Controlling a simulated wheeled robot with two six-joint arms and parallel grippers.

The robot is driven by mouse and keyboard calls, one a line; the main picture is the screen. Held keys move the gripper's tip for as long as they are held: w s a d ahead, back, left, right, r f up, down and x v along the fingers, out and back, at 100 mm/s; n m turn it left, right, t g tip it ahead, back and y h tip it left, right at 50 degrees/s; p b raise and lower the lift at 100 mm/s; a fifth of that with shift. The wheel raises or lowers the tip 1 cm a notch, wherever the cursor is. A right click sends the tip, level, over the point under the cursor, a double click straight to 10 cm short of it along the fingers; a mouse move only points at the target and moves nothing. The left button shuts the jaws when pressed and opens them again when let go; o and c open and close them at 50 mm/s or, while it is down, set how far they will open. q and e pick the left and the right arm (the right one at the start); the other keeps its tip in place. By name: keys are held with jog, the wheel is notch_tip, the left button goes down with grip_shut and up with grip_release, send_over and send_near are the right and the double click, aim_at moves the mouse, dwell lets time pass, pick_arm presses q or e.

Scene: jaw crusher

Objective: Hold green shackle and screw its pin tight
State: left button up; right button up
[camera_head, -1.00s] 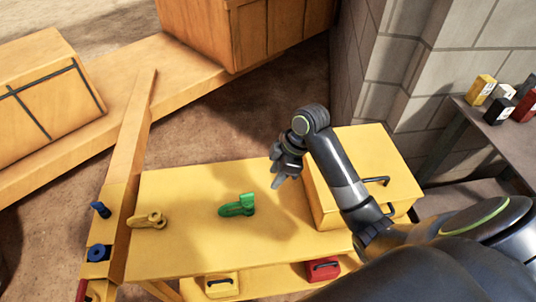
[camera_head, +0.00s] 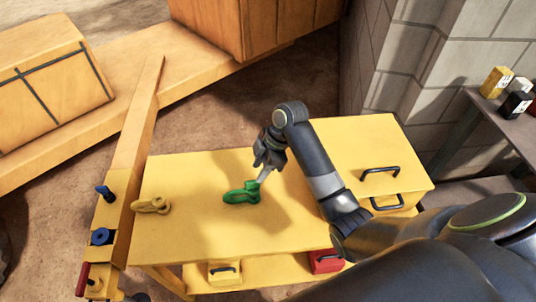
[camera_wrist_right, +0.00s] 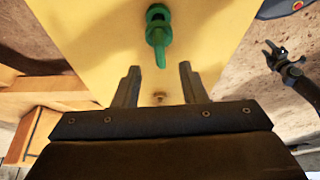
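My right gripper (camera_head: 263,177) is just above and beside that end in the head view. In the right wrist view its two fingers (camera_wrist_right: 160,85) are spread with nothing between them, and the green shackle (camera_wrist_right: 158,35) lies beyond the tips. I cannot tell whether a finger touches it. My left gripper (camera_wrist_right: 274,50) shows small at the right of the wrist view, with its fingers apart; it is outside the head view.
A yellow shackle (camera_head: 151,205) lies at the bench's left end. The yellow bench top (camera_head: 200,240) is otherwise clear there. A yellow drawer box (camera_head: 375,150) stands at its right. Blue and red fittings sit on the left post. A red box (camera_head: 325,262) is below.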

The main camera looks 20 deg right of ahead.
aim_at(253, 181)
jog(key=x, duration=0.6)
jog(key=shift+a+f, duration=0.15)
jog(key=shift+f, duration=0.2)
